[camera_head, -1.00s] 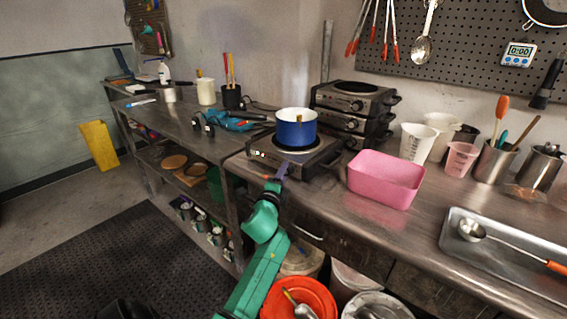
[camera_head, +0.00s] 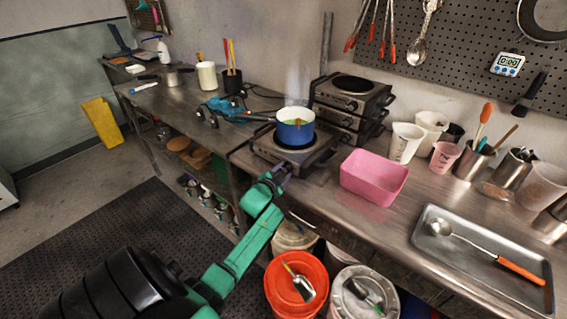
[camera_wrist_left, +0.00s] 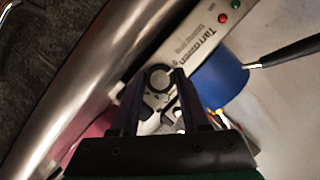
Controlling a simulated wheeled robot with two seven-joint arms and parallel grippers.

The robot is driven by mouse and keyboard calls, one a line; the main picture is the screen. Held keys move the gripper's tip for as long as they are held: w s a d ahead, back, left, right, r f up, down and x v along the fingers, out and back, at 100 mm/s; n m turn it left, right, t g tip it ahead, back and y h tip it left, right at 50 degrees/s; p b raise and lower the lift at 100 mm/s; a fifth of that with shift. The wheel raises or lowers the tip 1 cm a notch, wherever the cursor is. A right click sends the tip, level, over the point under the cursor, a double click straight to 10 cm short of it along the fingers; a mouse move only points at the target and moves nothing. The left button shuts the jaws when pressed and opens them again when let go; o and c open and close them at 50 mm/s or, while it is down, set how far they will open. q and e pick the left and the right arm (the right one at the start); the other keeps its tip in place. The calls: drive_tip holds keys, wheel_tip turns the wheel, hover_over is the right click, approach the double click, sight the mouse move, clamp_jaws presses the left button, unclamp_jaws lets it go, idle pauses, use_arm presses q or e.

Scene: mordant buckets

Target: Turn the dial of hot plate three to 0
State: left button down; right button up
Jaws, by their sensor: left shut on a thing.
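A hot plate (camera_head: 318,156) stands at the front edge of the bench with a blue pot (camera_head: 296,134) on it. Its front panel (camera_wrist_left: 190,42) shows in the left wrist view, with lettering and a red and a green light. The round dial (camera_wrist_left: 159,76) sits between the fingertips of my left gripper (camera_wrist_left: 156,80). The gripper is shut on the dial, and the dial's setting cannot be read. In the head view my left gripper (camera_head: 279,172) reaches the front of the hot plate and hides the dial. My right gripper is not in view.
Stacked hot plates (camera_head: 350,98) stand behind, against the wall. A pink tub (camera_head: 374,177) is right of the hot plate, and a metal tray (camera_head: 425,255) with a ladle lies farther right. An orange bucket (camera_head: 297,288) and other buckets stand below the bench edge.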

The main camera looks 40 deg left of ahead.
use_arm(q)
drive_tip(key=shift+n+h+p, duration=0.5)
drive_tip(key=shift+n+p, duration=0.2)
drive_tip(key=shift+p, duration=0.25)
drive_tip(key=shift+c, duration=2)
unclamp_jaws()
drive_tip(key=v, duration=1.4)
drive_tip(key=shift+s+r, duration=0.2)
drive_tip(key=shift+r, duration=0.1)
drive_tip(key=shift+d, duration=0.1)
